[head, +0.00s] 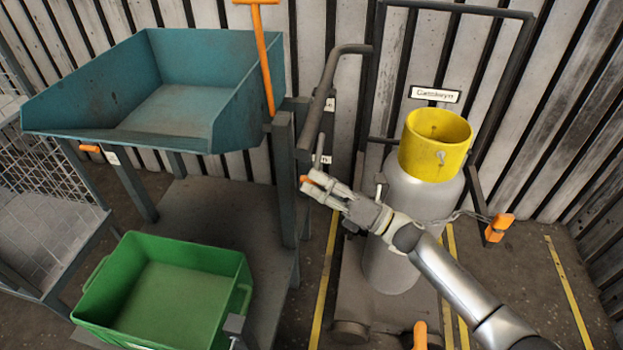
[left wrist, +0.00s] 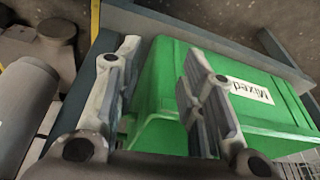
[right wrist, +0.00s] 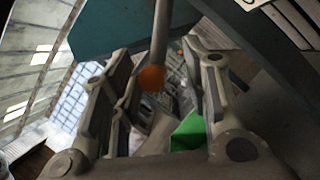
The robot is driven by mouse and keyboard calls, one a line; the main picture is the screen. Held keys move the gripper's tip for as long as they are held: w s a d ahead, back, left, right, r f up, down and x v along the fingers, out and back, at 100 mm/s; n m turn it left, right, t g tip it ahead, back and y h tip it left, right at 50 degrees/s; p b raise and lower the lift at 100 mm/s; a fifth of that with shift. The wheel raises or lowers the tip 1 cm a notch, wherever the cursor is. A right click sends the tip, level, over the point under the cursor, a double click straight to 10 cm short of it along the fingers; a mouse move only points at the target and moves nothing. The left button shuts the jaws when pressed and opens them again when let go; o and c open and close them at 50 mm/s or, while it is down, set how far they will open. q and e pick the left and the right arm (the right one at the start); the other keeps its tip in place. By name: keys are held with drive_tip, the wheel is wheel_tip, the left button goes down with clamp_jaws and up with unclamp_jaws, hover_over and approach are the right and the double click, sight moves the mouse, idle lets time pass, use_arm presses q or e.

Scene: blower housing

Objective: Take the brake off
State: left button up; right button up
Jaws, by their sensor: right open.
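A grey lever (right wrist: 160,35) with a round orange knob (right wrist: 152,78) hangs between the spread fingers of my right gripper (head: 322,190) in the right wrist view. In the head view the orange knob (head: 305,180) shows at the fingertips, beside the post of the blue-grey stand. My right gripper is open; I cannot tell whether a finger touches the knob. An orange-ended handle (head: 420,335) shows at the foot of the cylinder trolley (head: 385,308). I cannot tell which handle is the brake. My left gripper (left wrist: 155,75) is open and empty near the green bin.
A teal tray (head: 180,110) with an orange T-handle (head: 266,60) sits on the stand. A green bin (head: 165,295) labelled "Mixed" is below. A silver cylinder (head: 400,235) with a yellow collar (head: 436,145) and chain stands right, close to my right arm.

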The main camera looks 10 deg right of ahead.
drive_tip(key=shift+x, duration=0.85)
drive_tip(key=shift+c, duration=0.3)
clamp_jaws()
